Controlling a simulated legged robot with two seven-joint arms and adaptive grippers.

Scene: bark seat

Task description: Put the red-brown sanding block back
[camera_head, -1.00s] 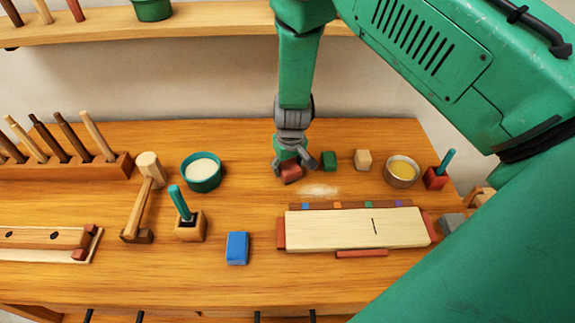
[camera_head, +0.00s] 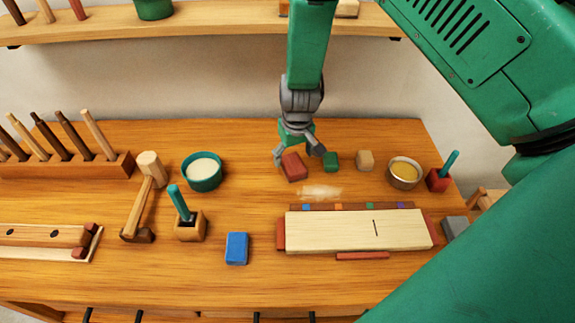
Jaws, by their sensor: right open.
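The red-brown sanding block (camera_head: 294,167) rests on the bench top behind the pale board, at the left end of a short row of blocks. My right gripper (camera_head: 299,158) is right above and behind it, with its fingers open and spread. One finger is at the block's left side and the other is to its right, near the green block (camera_head: 331,161). The block looks free of the fingers, though contact on the left is hard to tell. My left gripper is not in view.
A tan block (camera_head: 365,160) and a bowl of yellow stuff (camera_head: 404,172) stand to the right. A pale board (camera_head: 345,231) with red-brown end stops lies in front, behind it a patch of pale dust (camera_head: 320,192). A blue block (camera_head: 237,248) and a mallet (camera_head: 143,201) are left.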

